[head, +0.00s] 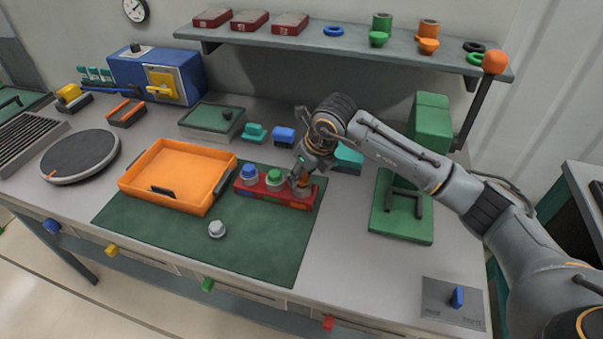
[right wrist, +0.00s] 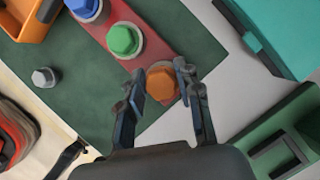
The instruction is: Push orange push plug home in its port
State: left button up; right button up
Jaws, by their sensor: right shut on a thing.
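The orange push plug (right wrist: 162,80) stands at the end of the red port block (head: 263,196), and in the head view my gripper mostly hides it. My right gripper (head: 301,178) is above that end of the block. In the right wrist view my right gripper (right wrist: 160,88) has its fingers on either side of the orange plug, shut on it. The plug's base is hidden, so I cannot tell how deep it sits. A green plug (head: 274,176) and a blue plug (head: 249,171) stand in the same block to its left. My left gripper is not in view.
A grey plug (head: 217,229) lies on the green mat (head: 262,258). An orange tray (head: 160,176) is at the left. A green press (head: 401,230) stands at the right. The mat's front part is mostly clear.

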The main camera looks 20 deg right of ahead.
jog(key=shift+f, duration=0.2)
dwell(0.3)
jog(key=o, duration=1)
